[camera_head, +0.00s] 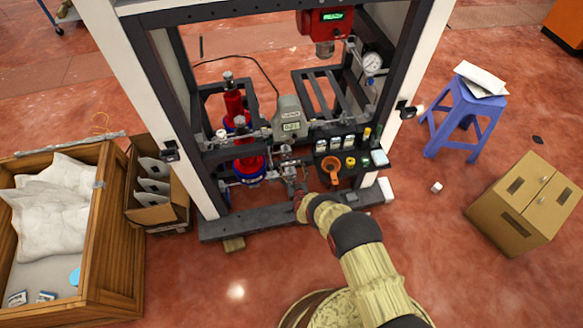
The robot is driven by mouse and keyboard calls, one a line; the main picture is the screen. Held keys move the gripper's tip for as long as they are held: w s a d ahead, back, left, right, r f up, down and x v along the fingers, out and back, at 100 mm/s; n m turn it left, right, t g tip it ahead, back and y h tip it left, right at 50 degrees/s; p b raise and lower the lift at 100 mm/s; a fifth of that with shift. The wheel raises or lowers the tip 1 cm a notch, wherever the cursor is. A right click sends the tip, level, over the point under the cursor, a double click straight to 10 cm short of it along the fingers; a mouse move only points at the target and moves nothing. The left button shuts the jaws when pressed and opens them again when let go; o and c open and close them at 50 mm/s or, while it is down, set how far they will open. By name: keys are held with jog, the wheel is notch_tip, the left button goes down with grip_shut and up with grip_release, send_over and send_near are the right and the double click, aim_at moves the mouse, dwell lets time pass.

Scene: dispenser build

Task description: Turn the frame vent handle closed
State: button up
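The dispenser frame (156,80) stands upright ahead of me, with white posts and dark inner bars. My arm reaches up from the lower right, and my gripper (299,188) is at the low fittings, near the frame's base bar. The fingers are small and partly hidden by my wrist. I cannot tell whether they touch a fitting or are open or shut.
A shelf with small bottles and an orange funnel (331,166) is just right of my gripper. Red cylinders (235,104) stand left of the fittings. A wooden crate (116,235) and open carton are at left. A blue stool (462,108) and closed carton (522,205) are at right.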

jog(key=o, duration=0.4)
jog(key=shift+o, duration=0.2)
jog(key=shift+s, duration=0.1)
jog(key=v, duration=1.1)
jog(key=shift+s, duration=0.4)
jog(key=shift+d, duration=0.15)
